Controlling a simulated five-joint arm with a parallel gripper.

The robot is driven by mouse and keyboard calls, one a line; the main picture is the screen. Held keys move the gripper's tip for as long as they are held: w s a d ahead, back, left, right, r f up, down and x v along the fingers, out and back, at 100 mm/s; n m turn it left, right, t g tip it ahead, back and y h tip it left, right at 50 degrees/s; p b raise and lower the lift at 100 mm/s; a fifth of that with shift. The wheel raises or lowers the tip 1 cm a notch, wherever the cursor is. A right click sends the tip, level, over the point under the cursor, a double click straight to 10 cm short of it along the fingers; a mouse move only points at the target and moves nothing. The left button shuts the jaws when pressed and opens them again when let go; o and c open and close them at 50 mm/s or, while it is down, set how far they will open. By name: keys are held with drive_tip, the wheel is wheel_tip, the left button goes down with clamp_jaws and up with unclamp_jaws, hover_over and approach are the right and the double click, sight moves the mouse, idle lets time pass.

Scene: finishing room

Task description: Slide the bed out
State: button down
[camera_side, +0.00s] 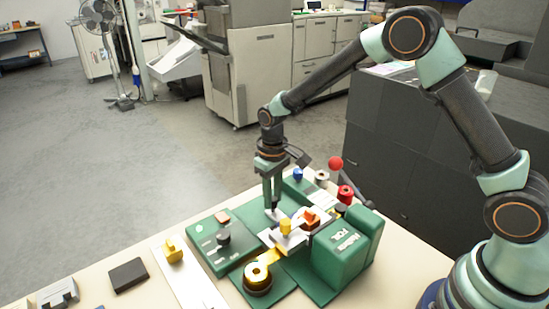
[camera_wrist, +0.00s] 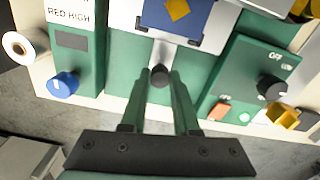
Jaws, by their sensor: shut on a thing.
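The bed (camera_side: 283,240) is a light grey plate low in the green foil machine (camera_side: 341,252). In the wrist view the bed (camera_wrist: 205,42) carries a blue card (camera_wrist: 188,14) with a yellow diamond. A grey tongue runs from its edge to a dark round knob (camera_wrist: 159,76). The fingertips partly hide the knob. In the side view the knob is hidden by the fingers.
A green control box (camera_side: 224,243) with a black dial (camera_wrist: 271,86) stands beside the bed. A gold foil roll (camera_side: 257,274) and a red-ball lever (camera_side: 336,163) stand close by.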

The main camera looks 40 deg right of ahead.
drive_tip(key=shift+w+d, duration=0.1)
drive_tip(key=shift+w, duration=2.95)
drive_tip(key=c, duration=0.6)
unclamp_jaws()
drive_tip(key=shift+c, duration=0.2)
drive_tip(key=shift+r, duration=0.2)
wheel_tip(320, 180, up, 12)
drive_tip(key=shift+s, duration=0.1)
